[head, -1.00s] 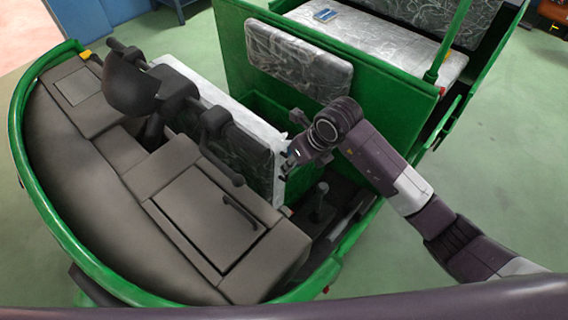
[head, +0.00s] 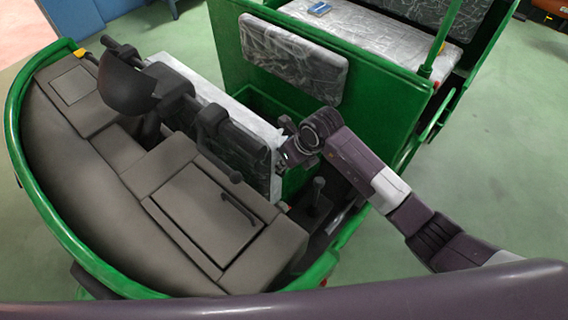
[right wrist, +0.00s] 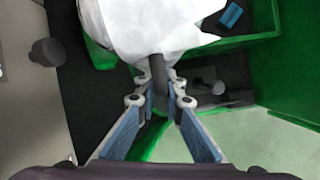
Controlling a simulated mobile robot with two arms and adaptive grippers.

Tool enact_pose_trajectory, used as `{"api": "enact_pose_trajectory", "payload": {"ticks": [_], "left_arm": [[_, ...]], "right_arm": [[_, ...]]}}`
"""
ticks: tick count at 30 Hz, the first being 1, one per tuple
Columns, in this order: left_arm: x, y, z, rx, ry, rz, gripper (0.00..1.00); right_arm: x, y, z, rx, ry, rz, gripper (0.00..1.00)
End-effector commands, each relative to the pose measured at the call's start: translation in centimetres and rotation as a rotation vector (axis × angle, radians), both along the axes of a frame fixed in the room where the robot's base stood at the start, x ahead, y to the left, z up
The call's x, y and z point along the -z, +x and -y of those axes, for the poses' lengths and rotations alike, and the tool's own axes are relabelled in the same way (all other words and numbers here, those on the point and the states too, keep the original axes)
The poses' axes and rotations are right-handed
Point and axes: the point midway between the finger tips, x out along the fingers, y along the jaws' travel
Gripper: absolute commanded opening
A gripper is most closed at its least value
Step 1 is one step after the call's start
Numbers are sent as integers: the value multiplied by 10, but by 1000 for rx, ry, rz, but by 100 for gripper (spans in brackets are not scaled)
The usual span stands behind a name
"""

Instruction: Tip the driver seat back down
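The driver seat (head: 261,130) is in the middle of the head view, behind the steering column. It is tipped up on edge, with a pale side and a dark, plastic-wrapped face. My right gripper (head: 283,152) is at the seat's right end, in front of the green partition. In the right wrist view, the seat's white side (right wrist: 150,28) fills the top. My right gripper's blue-padded fingers (right wrist: 158,82) are apart, with a dark rod (right wrist: 159,75) between them. I cannot tell whether they touch it. My left gripper is out of view.
The steering column and handlebar (head: 145,85) stand left of the seat. A grey console (head: 210,215) lies in front, and a lever (head: 317,190) stands below my right gripper. The green partition (head: 365,110) with a padded backrest (head: 292,60) is behind. Open floor (head: 500,150) is at right.

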Motion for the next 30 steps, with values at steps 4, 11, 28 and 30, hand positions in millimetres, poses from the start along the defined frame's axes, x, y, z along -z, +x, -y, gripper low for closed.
{"api": "enact_pose_trajectory", "payload": {"ticks": [4,11,28,30], "left_arm": [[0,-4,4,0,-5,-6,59],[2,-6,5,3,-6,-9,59],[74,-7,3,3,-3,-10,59],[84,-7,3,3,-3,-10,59]], "right_arm": [[0,0,0,0,0,0,0],[0,1,1,1,1,-1,0],[15,48,50,3,151,-164,0],[17,53,55,5,171,-186,0]]}}
